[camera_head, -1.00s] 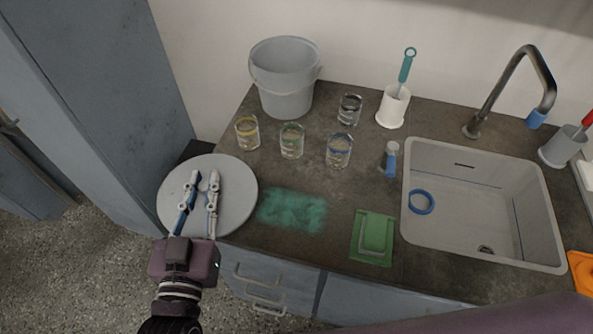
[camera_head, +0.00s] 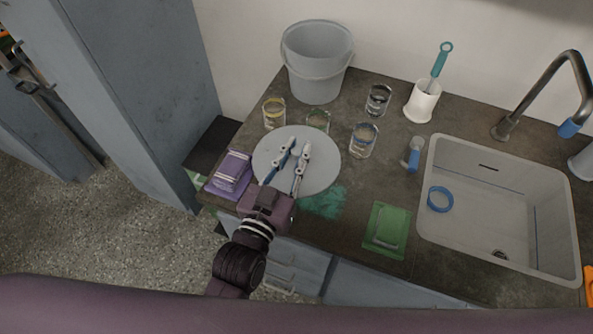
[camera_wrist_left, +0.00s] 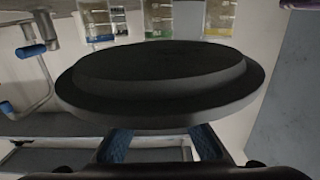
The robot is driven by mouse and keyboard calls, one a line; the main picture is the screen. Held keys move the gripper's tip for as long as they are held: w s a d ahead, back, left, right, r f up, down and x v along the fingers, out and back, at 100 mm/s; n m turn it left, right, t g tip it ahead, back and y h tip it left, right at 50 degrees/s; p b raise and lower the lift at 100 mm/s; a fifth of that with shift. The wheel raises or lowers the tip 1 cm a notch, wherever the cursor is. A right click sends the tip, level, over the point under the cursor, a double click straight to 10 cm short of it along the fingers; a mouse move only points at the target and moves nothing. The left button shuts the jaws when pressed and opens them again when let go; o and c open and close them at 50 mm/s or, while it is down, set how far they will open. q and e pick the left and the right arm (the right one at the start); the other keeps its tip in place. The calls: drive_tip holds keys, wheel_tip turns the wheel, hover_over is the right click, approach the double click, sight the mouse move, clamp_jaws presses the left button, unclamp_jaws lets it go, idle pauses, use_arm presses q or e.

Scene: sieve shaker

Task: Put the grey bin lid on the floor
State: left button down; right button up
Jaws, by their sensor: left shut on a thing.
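The grey bin lid (camera_head: 325,165) is a round flat disc, over the left part of the counter in the head view. My left gripper (camera_head: 297,150) is shut on it, with its two fingers reaching across the lid's face. In the left wrist view the lid (camera_wrist_left: 160,70) fills the middle, dark and stepped, with the blue-padded fingers (camera_wrist_left: 162,143) at its near edge. The grip contact itself is hidden there. The grey bin (camera_head: 316,62) stands without a lid at the back left of the counter. My right gripper is not in view.
Glasses (camera_head: 363,141) stand just behind the lid. A purple cloth stack (camera_head: 231,172) lies left of it, and a teal patch (camera_head: 322,202) shows partly beneath. A green pad (camera_head: 387,228) and the sink (camera_head: 430,180) are to the right. The speckled floor (camera_head: 150,245) is clear at left.

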use_arm(q)
wheel_tip(320, 180, down, 4)
drive_tip(key=shift+r, duration=0.2)
drive_tip(key=shift+f+b, duration=0.3)
drive_tip(key=shift+f, duration=1.6)
drive_tip(key=shift+f, duration=0.1)
drive_tip(key=c, duration=1.8)
unclamp_jaws()
drive_tip(key=shift+f, duration=0.1)
drive_tip(key=shift+c, duration=0.2)
